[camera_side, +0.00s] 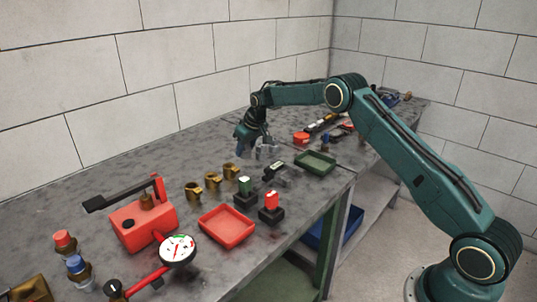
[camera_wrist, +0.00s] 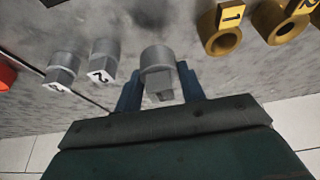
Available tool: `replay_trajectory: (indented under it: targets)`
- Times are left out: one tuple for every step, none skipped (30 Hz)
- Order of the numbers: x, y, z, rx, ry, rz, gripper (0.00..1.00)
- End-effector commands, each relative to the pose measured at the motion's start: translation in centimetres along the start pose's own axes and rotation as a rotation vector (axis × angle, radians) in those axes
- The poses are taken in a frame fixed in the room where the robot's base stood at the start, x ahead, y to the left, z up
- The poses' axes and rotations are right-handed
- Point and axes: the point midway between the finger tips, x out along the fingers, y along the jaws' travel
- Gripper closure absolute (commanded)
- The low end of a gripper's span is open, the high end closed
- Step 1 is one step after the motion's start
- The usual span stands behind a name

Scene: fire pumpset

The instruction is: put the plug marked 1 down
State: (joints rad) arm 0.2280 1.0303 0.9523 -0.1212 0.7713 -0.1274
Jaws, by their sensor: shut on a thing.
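In the wrist view a grey plug (camera_wrist: 157,62) sits between the two blue-grey fingers of my gripper (camera_wrist: 158,92), which is shut on it. No number shows on this plug, so I cannot tell its mark. Two more grey plugs stand to its left, the farther one (camera_wrist: 65,62) and the nearer one (camera_wrist: 103,54), each with a white number label. Whether the held plug touches the bench is unclear.
Several brass fittings (camera_side: 212,181) stand in a row in front of my gripper; one marked 1 (camera_wrist: 222,36) shows in the wrist view. A green tray (camera_side: 315,163), a red tray (camera_side: 227,226), switch blocks (camera_side: 270,210) and a red pump (camera_side: 142,222) occupy the bench.

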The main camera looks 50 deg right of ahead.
Motion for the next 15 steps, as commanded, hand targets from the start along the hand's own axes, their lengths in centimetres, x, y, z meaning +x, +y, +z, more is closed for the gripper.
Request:
replay_trajectory:
  targets:
    - [0.2, 0.0, 0.1, 0.000, 0.000, 0.000, 0.95]
    - [0.4, 0.0, 0.2, 0.000, 0.000, 0.000, 0.95]
    - [0.7, 0.0, 0.3, 0.000, -0.001, 0.000, 0.95]
    - [1.0, 0.0, 0.5, 0.000, -0.001, 0.000, 0.95]
    - [1.3, 0.0, 0.6, 0.000, -0.001, 0.000, 0.95]
    - [1.7, 0.0, 0.8, 0.000, -0.001, 0.000, 0.95]
    - [2.1, 0.0, 0.9, 0.000, -0.001, 0.000, 0.95]
    - [2.4, 0.0, 1.0, 0.000, -0.001, 0.000, 0.95]
    - [2.7, 0.0, 1.1, 0.000, 0.000, 0.000, 0.95]
    - [3.0, 0.0, 1.2, 0.000, 0.000, 0.000, 0.95]
    - [3.1, 0.0, 1.3, 0.000, 0.000, 0.001, 0.95]
    - [3.3, 0.0, 1.4, 0.000, 0.001, 0.001, 0.95]
    - [3.3, 0.0, 1.4, 0.000, 0.001, 0.001, 0.95]
    - [3.4, 0.0, 1.4, 0.000, 0.002, 0.001, 0.95]
    - [3.4, 0.0, 1.4, 0.000, 0.002, 0.001, 0.95]
